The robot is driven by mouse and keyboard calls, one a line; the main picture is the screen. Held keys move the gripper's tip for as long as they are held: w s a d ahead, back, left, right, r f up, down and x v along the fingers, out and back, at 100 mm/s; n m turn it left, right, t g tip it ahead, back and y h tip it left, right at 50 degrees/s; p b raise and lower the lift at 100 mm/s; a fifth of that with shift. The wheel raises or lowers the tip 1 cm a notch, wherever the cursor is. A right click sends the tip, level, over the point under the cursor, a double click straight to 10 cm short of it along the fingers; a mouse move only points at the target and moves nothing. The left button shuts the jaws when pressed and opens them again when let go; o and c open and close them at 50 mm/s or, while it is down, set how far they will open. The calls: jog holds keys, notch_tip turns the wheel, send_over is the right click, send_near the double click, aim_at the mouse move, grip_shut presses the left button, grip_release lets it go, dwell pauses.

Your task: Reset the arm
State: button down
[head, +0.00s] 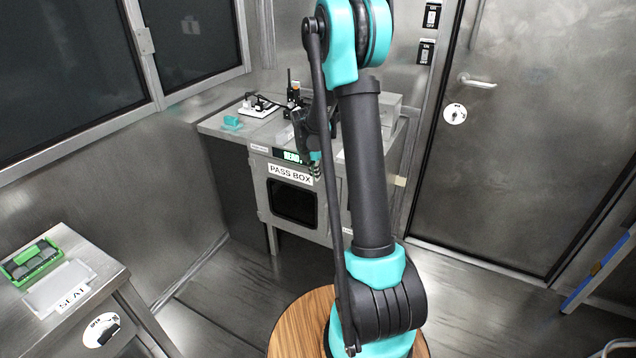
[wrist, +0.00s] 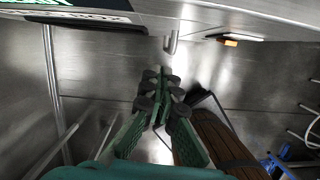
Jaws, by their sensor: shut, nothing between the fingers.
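My arm rises from a round wooden-topped base in the middle of the head view and bends over at the top. My gripper (head: 315,170) hangs beyond the arm, in front of the pass box (head: 290,172), and is partly hidden by the arm. In the wrist view my gripper (wrist: 163,76) has its green fingers and dark pads together, with nothing between them. The gripper points down past the cabinet front, over the floor.
The pass box counter holds a teal block (head: 232,123) and a small white board (head: 259,106) with dark parts. A side bench at left carries a green tray (head: 32,262) and a white SEAL plate (head: 62,288). A metal door (head: 530,130) stands at right. Floor between is clear.

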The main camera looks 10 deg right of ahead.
jog(key=s+a+r+m, duration=0.1)
jog(key=s+r+m, duration=0.55)
jog(key=s, duration=0.35)
jog(key=s+a+f+m+t+y, duration=0.2)
jog(key=s+m, duration=1.8)
jog(key=s, duration=0.3)
